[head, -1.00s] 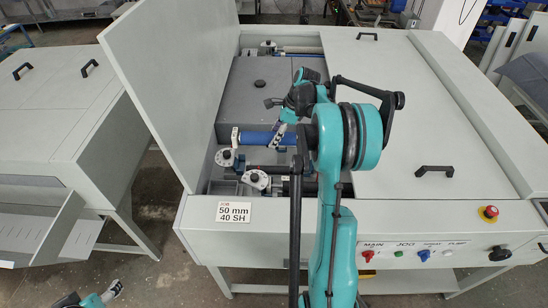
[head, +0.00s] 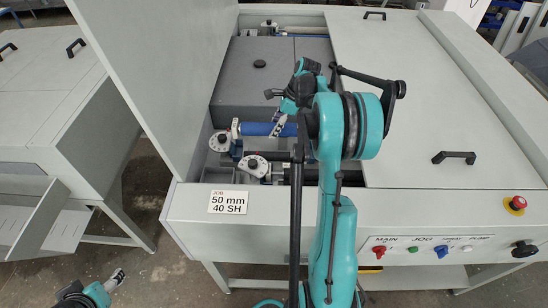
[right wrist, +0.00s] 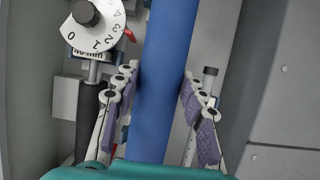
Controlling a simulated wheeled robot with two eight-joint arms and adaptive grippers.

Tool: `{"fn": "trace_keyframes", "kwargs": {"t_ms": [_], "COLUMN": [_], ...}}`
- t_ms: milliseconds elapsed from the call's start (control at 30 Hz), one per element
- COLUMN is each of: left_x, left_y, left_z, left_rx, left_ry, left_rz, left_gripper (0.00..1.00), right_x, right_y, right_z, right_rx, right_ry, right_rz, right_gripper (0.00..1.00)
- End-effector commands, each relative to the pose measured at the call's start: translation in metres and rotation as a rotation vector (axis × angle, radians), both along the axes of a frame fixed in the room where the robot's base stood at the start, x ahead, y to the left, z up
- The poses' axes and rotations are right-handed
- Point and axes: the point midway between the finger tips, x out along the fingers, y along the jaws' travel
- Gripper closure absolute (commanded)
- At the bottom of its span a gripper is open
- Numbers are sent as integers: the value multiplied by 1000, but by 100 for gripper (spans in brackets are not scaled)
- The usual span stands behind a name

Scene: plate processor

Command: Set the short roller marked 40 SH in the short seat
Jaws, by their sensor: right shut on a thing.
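My right gripper (head: 279,125) is shut on a blue roller (head: 257,128) inside the open bay of the machine. In the right wrist view the blue roller (right wrist: 165,75) runs lengthwise between the two finger pads (right wrist: 160,100). Its left end shows beside a white dial (head: 219,141) in the head view; its right part is hidden by my arm. No marking is readable on the roller, and I cannot tell whether it rests in a seat. My left gripper (head: 113,280) shows at the lower left edge, away from the machine; its jaw state is unclear.
A second white dial (head: 256,165) sits nearer the front. A job card (head: 228,202) reads 50 mm, 40 SH. The raised lid (head: 150,80) stands left of the bay, a grey block (head: 265,85) lies behind the roller, and a closed cover (head: 430,100) is at right.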

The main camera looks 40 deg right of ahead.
Motion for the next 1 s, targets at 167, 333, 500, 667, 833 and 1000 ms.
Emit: {"fn": "trace_keyframes", "kwargs": {"t_ms": [167, 333, 500, 667, 833, 1000], "left_x": [0, 0, 0, 0, 0, 0], "left_y": [0, 0, 0, 0, 0, 0], "left_z": [0, -7, -10, -13, -18, -18], "left_rx": [0, 0, 0, 0, 0, 0], "left_ry": [0, 0, 0, 0, 0, 0], "left_rz": [0, 0, 0, 0, 0, 0], "left_gripper": [36, 36, 36, 36, 36, 36], "right_x": [3, 3, 2, 2, 2, 2], "right_y": [2, 2, 2, 2, 2, 3], "right_z": [-12, -45, -61, -76, -98, -99], "right_rx": [2, 2, 2, 2, 2, 2], "right_ry": [-2, -2, -2, -2, -2, -2], "right_rz": [1, 0, 0, 0, 0, 0], "right_gripper": [100, 100, 100, 100, 100, 100]}}
